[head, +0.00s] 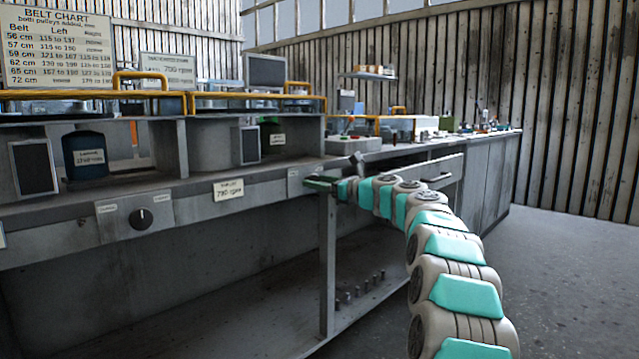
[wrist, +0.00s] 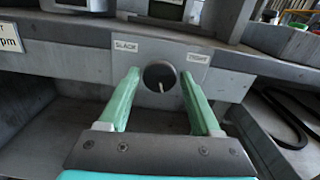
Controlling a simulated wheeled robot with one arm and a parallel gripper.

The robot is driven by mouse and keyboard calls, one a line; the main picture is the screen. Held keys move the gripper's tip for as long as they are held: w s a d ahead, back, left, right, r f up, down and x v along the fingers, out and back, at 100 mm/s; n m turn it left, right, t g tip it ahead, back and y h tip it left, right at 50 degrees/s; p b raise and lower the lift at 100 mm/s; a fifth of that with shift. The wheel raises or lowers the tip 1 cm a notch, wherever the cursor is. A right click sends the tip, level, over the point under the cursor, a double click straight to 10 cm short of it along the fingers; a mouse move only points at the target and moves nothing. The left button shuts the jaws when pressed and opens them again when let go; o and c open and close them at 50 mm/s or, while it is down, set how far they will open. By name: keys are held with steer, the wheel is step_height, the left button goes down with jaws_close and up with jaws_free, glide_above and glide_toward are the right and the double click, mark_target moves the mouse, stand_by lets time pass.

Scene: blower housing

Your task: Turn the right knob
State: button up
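The right knob (wrist: 160,77) shows in the wrist view as a dark round dial with a pale pointer line, on a grey front panel. A "SLACK" label (wrist: 125,46) is at its upper left and a "TIGHT" label (wrist: 198,58) at its upper right. My gripper (wrist: 160,74) is open, with one green finger to each side of the knob and a visible gap on both sides. I cannot tell how deep the fingertips reach around it. In the head view my gripper (head: 318,184) is at the bench's front rail and hides this knob.
A left knob (head: 141,218) sits on the same rail, left of a "780 rpm" label (head: 228,189). Below the rail are a bench leg (head: 327,265) and a lower shelf with several small pegs. A dark belt (wrist: 285,120) lies at right in the wrist view. Floor (head: 570,260) is clear at right.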

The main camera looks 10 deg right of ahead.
jaws_close()
stand_by(0.3)
steer(key=shift+r+n+p, duration=0.1)
steer(key=shift+n+p, duration=0.2)
steer(key=shift+p, duration=0.05)
